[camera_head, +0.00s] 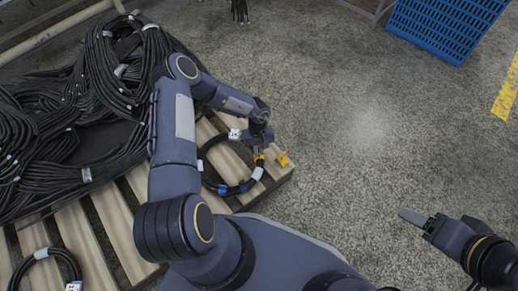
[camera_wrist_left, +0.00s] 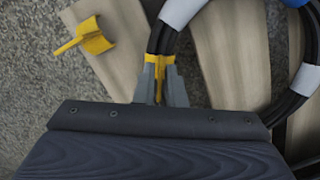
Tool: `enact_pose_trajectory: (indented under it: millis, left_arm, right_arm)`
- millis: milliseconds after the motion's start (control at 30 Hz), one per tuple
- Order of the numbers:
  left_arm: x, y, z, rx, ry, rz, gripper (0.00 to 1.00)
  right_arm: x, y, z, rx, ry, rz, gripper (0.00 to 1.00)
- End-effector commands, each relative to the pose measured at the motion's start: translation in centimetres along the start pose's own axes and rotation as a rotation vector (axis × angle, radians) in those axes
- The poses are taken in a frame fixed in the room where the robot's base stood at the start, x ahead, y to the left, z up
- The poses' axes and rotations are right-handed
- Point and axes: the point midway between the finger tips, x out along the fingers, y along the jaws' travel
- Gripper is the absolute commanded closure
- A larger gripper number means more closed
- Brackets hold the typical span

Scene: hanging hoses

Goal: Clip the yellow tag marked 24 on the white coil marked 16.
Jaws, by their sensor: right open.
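A coil of black hose (camera_head: 208,165) with white and blue bands lies at the pallet's right end; its white label (camera_head: 234,134) is too small to read. My left gripper (camera_head: 259,150) is over the coil's right side. In the left wrist view, my left gripper (camera_wrist_left: 160,90) is shut on the stem of a yellow tag (camera_wrist_left: 160,62), whose clip end sits at the black strands next to a white band (camera_wrist_left: 182,12). A second yellow tag (camera_head: 283,159) lies apart; it also shows in the left wrist view (camera_wrist_left: 92,36). No number is readable. My right gripper (camera_head: 413,217) is open and empty.
Another banded coil (camera_head: 45,262) lies on the slatted wooden pallet (camera_head: 105,215) at lower left. Large black hose bundles (camera_head: 115,65) are heaped at upper left. A blue crate (camera_head: 447,25) stands at upper right.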

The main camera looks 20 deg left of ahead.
Motion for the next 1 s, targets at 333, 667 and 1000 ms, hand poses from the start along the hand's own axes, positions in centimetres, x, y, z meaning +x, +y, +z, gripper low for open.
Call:
enact_pose_trajectory:
  millis: [333, 667, 1000]
  left_arm:
    - [0.0, 0.0, 0.0, 0.0, 0.0, 0.0, 0.72]
    - [-2.7, 0.0, 0.0, 0.0, 0.001, 0.001, 0.72]
    - [-7.7, 0.0, 0.0, 0.0, 0.0, 0.0, 0.72]
  right_arm:
    - [0.0, 0.0, 0.0, 0.0, 0.0, 0.0, 0.34]
    - [-1.1, -0.5, -0.6, 0.0, 0.0, 0.0, 0.34]
    - [-2.9, -1.3, -1.5, 0.0, 0.0, 0.0, 0.34]
